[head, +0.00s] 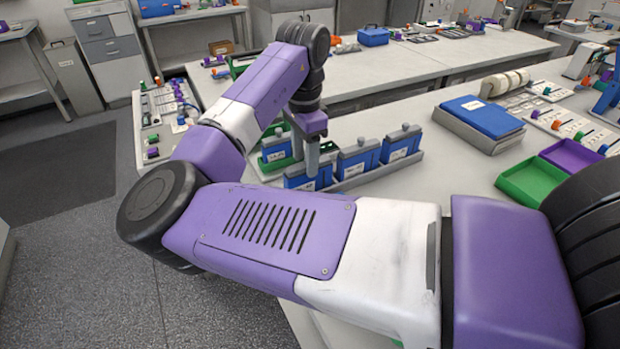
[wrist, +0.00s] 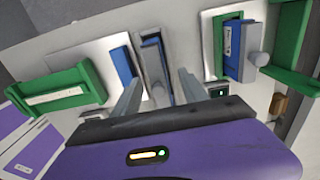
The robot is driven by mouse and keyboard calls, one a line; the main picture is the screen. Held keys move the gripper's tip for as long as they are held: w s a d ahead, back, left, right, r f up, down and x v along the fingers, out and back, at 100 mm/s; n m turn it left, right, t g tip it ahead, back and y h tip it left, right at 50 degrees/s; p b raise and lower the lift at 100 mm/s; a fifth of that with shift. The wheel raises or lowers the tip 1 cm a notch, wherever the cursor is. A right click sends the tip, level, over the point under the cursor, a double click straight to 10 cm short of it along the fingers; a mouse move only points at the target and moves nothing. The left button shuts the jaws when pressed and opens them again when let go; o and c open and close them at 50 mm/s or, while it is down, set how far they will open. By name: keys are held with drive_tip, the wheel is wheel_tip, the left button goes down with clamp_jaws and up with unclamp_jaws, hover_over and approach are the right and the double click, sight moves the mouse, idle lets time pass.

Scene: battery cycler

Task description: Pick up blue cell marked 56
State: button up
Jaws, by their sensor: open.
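Several blue cells with grey tops and white labels stand in a grey rack in the head view: a front left one (head: 300,183), a middle one (head: 357,163) and a right one (head: 401,146). The label marks are too small to read, so I cannot tell which is 56. My gripper (head: 312,158) points down over the front left cell, partly hiding it. In the wrist view my gripper (wrist: 160,90) has its two fingers apart, with a blue and grey cell (wrist: 154,62) seen between them. I cannot tell whether the fingers touch it.
A green holder (head: 276,150) with blue in it stands just behind. To the right are a blue flat case (head: 484,116), a green tray (head: 528,183) and a purple tray (head: 572,154). The bench top (head: 450,180) between rack and trays is clear.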

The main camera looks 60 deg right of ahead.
sight(308, 181)
drive_tip(key=shift+s+d+f+p, duration=0.1)
drive_tip(key=shift+s+f+p, duration=0.1)
drive_tip(key=shift+f, duration=1.3)
drive_tip(key=shift+s+d+f+p, duration=0.1)
drive_tip(key=shift+s+f, duration=0.05)
drive_tip(key=shift+f, duration=1.3)
clamp_jaws()
drive_tip(key=shift+r, duration=0.1)
